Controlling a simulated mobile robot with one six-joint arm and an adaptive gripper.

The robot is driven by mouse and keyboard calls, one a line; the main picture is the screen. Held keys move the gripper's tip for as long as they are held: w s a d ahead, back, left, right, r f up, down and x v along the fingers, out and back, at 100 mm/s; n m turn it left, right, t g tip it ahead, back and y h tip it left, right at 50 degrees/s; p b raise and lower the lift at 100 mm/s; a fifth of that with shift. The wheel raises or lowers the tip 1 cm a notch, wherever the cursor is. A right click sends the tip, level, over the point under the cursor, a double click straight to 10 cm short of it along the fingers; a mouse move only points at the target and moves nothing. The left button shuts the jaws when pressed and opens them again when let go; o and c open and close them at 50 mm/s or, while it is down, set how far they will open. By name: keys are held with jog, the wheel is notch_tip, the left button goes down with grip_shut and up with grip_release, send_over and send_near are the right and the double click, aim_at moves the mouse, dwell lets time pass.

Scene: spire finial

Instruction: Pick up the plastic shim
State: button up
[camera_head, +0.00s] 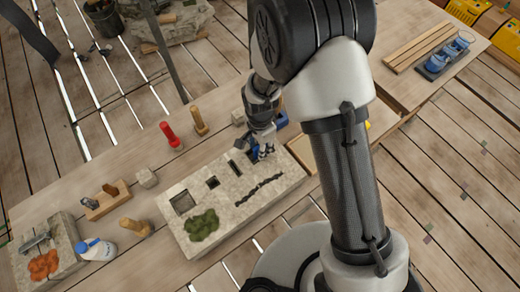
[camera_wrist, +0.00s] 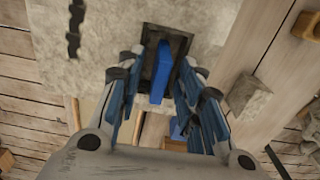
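The plastic shim, a narrow bright blue strip (camera_wrist: 161,72), stands in a dark square recess (camera_wrist: 178,42) in the pale stone block (camera_head: 232,213). My gripper (camera_wrist: 161,80) is open, with its blue-lined fingers on either side of the shim and visible gaps between them and it. In the head view my gripper (camera_head: 263,152) is low over the right end of the block. There the shim cannot be told apart from the blue on the fingers.
The block's top has other recesses (camera_head: 183,203), green moss (camera_head: 201,225) and a dark crack (camera_head: 260,190).

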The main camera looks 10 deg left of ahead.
grip_shut()
jog(key=shift+r, duration=0.1)
dwell(0.4)
